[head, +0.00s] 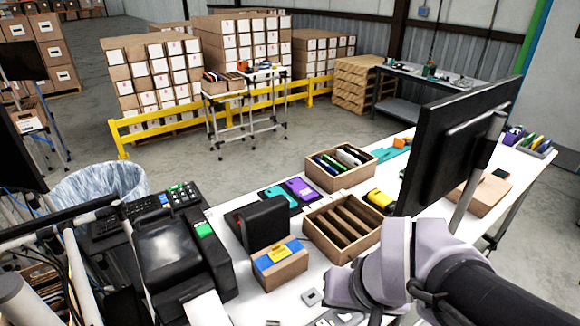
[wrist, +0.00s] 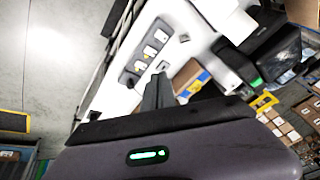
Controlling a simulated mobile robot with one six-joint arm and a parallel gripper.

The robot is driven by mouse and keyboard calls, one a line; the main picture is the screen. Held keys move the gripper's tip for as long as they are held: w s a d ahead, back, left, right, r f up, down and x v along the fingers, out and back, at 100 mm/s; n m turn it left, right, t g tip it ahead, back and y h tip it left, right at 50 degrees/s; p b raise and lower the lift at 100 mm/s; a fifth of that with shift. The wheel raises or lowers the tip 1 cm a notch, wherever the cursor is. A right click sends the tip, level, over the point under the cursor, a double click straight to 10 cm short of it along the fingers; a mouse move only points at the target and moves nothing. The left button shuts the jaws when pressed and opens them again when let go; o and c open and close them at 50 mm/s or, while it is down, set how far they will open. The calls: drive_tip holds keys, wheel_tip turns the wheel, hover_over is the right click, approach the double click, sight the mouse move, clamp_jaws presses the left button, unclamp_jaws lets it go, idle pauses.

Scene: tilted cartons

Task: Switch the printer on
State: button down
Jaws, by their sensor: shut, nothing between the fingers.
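The printer (head: 170,252) is a bulky black machine on the left end of the white table in the head view. A green patch (head: 203,229) shows on its top right; I cannot tell whether it is a button or a label. In the wrist view a black machine with a green patch, seemingly the printer (wrist: 278,55), is at the upper right. My gripper (wrist: 158,85) is shut and empty in the wrist view, with its fingers in front of the white table and apart from the printer. In the head view my arm comes in at the lower right and the fingertips do not show.
A small carton with a blue and yellow label (head: 280,264) stands right of the printer. An open divided box (head: 341,227) and a monitor (head: 455,140) stand farther right. A dark panel with pale squares (wrist: 147,52) lies near my fingers. A lined bin (head: 100,185) stands left.

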drive_tip(key=s+m, duration=0.1)
drive_tip(key=s, duration=0.1)
drive_tip(key=s+m+t+b, duration=0.1)
drive_tip(key=s+r+m+b, duration=0.1)
drive_tip(key=s, duration=0.1)
drive_tip(key=shift+s+d+r+t, duration=0.1)
drive_tip(key=shift+s+d+t, duration=0.25)
drive_tip(key=shift+d+t, duration=0.05)
drive_tip(key=w+a+f+m+g+h+p, duration=0.1)
drive_tip(key=w+a+f+m+g+p, duration=0.4)
drive_tip(key=w+f, duration=0.3)
drive_tip(key=w+a+m+p, duration=0.1)
drive_tip(key=w, duration=0.2)
drive_tip(key=shift+w+a+f+m+g+h, duration=0.2)
drive_tip(key=shift+a+f+m+g+h, duration=0.1)
drive_tip(key=shift+a+m+g, duration=0.1)
wheel_tip(320, 180, down, 14)
drive_tip(key=b, duration=0.5)
drive_tip(key=shift+b, duration=0.35)
